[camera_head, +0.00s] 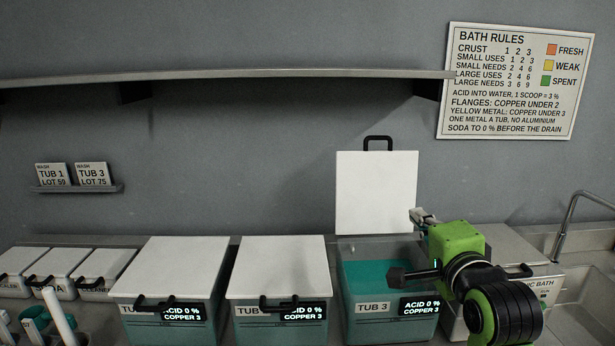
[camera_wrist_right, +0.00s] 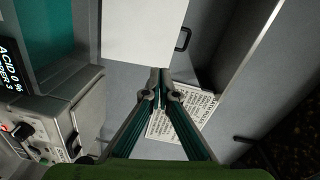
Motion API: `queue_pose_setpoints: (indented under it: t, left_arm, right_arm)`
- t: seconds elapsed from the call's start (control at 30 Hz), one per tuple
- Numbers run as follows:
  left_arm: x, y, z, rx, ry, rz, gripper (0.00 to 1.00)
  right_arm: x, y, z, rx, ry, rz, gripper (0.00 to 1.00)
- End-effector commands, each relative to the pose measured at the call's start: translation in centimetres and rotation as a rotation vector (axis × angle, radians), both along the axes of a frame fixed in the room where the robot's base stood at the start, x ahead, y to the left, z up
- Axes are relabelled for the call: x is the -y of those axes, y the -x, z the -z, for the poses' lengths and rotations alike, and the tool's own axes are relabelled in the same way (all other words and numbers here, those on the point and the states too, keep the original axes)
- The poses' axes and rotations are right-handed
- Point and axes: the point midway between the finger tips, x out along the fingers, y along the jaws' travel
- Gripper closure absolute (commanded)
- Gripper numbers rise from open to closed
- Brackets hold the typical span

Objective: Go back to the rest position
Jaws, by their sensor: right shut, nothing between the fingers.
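My right gripper (camera_head: 423,217) is shut and empty, just to the right of the raised white lid (camera_head: 377,195) of Tub 3 (camera_head: 391,308). Its closed fingertips also show in the right wrist view (camera_wrist_right: 160,76), with nothing between them. The lid stands upright at the back of Tub 3, its black handle on top, and the tub is open with teal liquid inside. My green and black right arm (camera_head: 490,290) reaches over the right side of Tub 3. I cannot tell whether the gripper touches the lid. My left gripper is in neither view.
Two more tubs (camera_head: 170,267) (camera_head: 277,265) have flat lids down. Small lidded boxes (camera_head: 60,270) stand at left. A boxy bath unit (camera_head: 520,255) stands behind my arm, beside a sink and tap (camera_head: 570,215). A shelf (camera_head: 230,75) crosses the wall; a rules sign (camera_head: 515,80) hangs right.

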Motion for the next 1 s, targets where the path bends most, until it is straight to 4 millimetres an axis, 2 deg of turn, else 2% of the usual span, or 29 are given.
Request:
queue_pose_setpoints:
  t: [0.27, 0.37, 0.47, 0.5, 0.6, 0.7, 0.8, 1.0]
  left_arm:
    - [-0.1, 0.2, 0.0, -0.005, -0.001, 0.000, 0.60]
    - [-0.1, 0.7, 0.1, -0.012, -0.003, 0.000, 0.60]
    - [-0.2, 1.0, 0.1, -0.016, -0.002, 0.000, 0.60]
    - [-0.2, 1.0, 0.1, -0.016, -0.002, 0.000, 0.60]
    - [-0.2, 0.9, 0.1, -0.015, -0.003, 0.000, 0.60]
    - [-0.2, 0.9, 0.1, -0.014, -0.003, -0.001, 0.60]
    - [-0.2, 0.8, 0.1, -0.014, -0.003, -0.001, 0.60]
    - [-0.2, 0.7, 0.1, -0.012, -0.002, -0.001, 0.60]
  right_arm:
    - [-0.1, 2.5, 10.0, -0.193, 0.250, -0.041, 1.00]
    - [-0.2, 4.6, 15.1, -0.294, 0.383, -0.084, 1.00]
    - [-0.3, 8.2, 21.5, -0.425, 0.557, -0.165, 1.00]
    - [-0.3, 10.0, 24.0, -0.481, 0.631, -0.208, 1.00]
    - [-0.4, 15.0, 29.8, -0.606, 0.808, -0.337, 1.00]
    - [-0.5, 20.0, 34.2, -0.706, 0.955, -0.477, 1.00]
    - [-0.5, 24.3, 37.1, -0.775, 1.066, -0.607, 1.00]
    - [-0.6, 31.7, 40.9, -0.865, 1.219, -0.844, 1.00]
